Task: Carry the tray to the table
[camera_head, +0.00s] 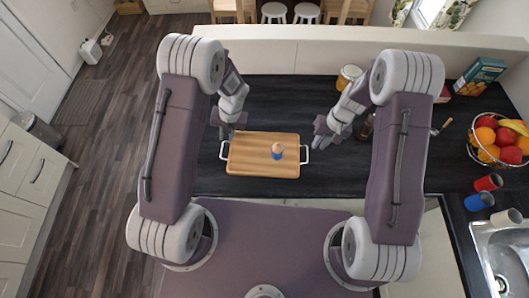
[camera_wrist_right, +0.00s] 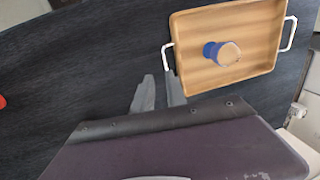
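The wooden tray (camera_head: 245,162) lies flat on the dark worktop, with a white handle at its left and right ends. A small blue and tan object (camera_head: 277,151) stands on it, right of the middle. My left gripper (camera_head: 226,134) is just behind the tray's left handle; its finger gap is too small to judge. My right gripper (camera_head: 320,138) is near the right handle, apart from it. In the right wrist view, this gripper (camera_wrist_right: 159,80) is open and empty beside a handle of the tray (camera_wrist_right: 190,75). The small object (camera_wrist_right: 224,53) also shows there.
Right of my right arm are a wire fruit bowl (camera_head: 499,140), a red cup (camera_head: 488,182), a blue cup (camera_head: 479,201) and the sink (camera_head: 507,258). A jar (camera_head: 348,77) stands at the back. Behind the worktop, stools (camera_head: 274,12) stand by a wooden table (camera_head: 225,8). Open floor (camera_head: 108,125) lies left.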

